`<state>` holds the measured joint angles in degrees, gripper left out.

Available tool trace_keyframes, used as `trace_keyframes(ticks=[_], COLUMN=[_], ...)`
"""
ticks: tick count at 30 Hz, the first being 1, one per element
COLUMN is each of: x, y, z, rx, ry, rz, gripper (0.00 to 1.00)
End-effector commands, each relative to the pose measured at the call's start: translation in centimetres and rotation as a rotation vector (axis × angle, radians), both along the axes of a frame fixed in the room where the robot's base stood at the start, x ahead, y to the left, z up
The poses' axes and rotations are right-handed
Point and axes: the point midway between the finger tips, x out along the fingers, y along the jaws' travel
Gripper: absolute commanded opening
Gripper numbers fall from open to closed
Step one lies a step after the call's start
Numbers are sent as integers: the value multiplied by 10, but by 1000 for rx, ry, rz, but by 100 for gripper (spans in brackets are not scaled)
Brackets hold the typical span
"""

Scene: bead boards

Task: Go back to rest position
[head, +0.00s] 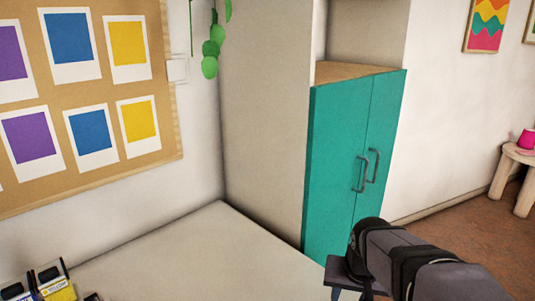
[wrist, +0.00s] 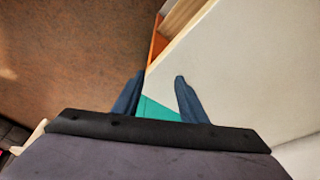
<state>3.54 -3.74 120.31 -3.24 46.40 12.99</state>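My gripper (wrist: 159,77) shows in the wrist view with its two dark blue fingers apart and nothing between them. It points down past the edge of a pale surface (wrist: 260,60), with brown floor (wrist: 70,50) to the left and a bit of teal between the fingers. In the head view my arm comes in at the lower right, in front of the teal cabinet, and the fingertips are cut off by the lower edge.
A pale tabletop (head: 200,250) is bare in its middle. Small boxes, one with a yellow label (head: 60,291), stand at its lower left corner. A teal cabinet (head: 335,150) stands behind my arm. A board of colour cards (head: 100,95) hangs on the left wall.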

Motion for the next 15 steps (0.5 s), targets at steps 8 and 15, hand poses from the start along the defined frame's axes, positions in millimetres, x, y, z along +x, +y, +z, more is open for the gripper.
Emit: trace_keyframes(ticks=[8, 15], x=[-37, -74], y=[-46, -34], z=[-36, -67], rx=[8, 22], ry=[55, 143], rz=[-135, -75], gripper=[38, 38])
